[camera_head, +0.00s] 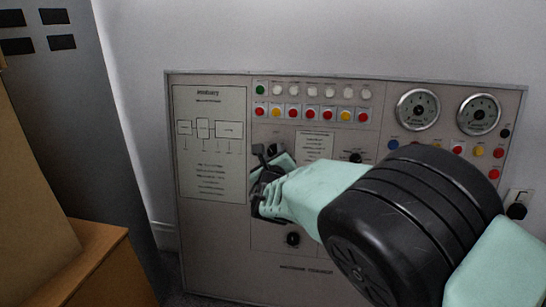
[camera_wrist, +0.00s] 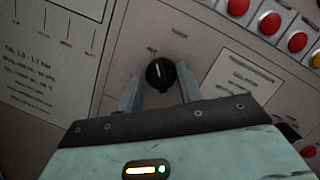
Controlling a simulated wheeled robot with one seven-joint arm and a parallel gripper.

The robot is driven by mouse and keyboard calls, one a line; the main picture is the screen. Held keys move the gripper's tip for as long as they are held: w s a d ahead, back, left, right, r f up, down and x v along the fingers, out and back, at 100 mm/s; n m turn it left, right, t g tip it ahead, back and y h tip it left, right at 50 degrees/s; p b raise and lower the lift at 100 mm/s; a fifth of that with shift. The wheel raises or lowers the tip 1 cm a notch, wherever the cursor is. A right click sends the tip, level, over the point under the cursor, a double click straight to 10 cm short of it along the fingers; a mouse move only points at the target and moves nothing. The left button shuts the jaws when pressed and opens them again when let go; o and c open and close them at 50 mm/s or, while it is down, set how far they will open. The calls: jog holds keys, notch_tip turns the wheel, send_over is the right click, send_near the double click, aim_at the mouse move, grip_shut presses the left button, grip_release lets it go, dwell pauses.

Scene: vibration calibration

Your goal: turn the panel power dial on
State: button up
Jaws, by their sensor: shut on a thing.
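The control panel (camera_head: 225,240) is a grey board against the wall, with buttons, lamps and gauges. The power dial (camera_wrist: 160,74) is a round black knob with a white pointer line, seen in the wrist view below small printed labels. My gripper (camera_wrist: 160,88) has a grey finger on each side of the dial and is shut on it. In the head view my gripper (camera_head: 268,178) is at the panel's left-middle part, and the gripper and hand hide the dial there.
Rows of red, yellow and white buttons (camera_wrist: 270,22) lie to the upper right of the dial. Two round gauges (camera_head: 417,109) are at the panel's upper right. Another black knob (camera_head: 293,239) is below my gripper. A brown box-like piece (camera_head: 95,262) and a dark cabinet (camera_head: 75,110) stand at left.

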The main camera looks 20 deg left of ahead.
jog(key=m+h, duration=0.1)
jog(key=m, duration=0.1)
jog(key=m+t+b, duration=0.1)
jog(key=m, duration=0.2)
jog(key=shift+a+f+h, duration=0.1)
jog(key=shift+h, duration=0.3)
jog(key=m+h, duration=0.1)
jog(key=m, duration=0.4)
jog(key=shift+t+b, duration=0.3)
jog(key=m+h, duration=0.2)
jog(key=m, duration=0.3)
jog(key=shift+b, duration=0.4)
jog(key=shift+m+h, duration=0.9)
jog(key=shift+m, duration=1.5)
jog(key=o, duration=1)
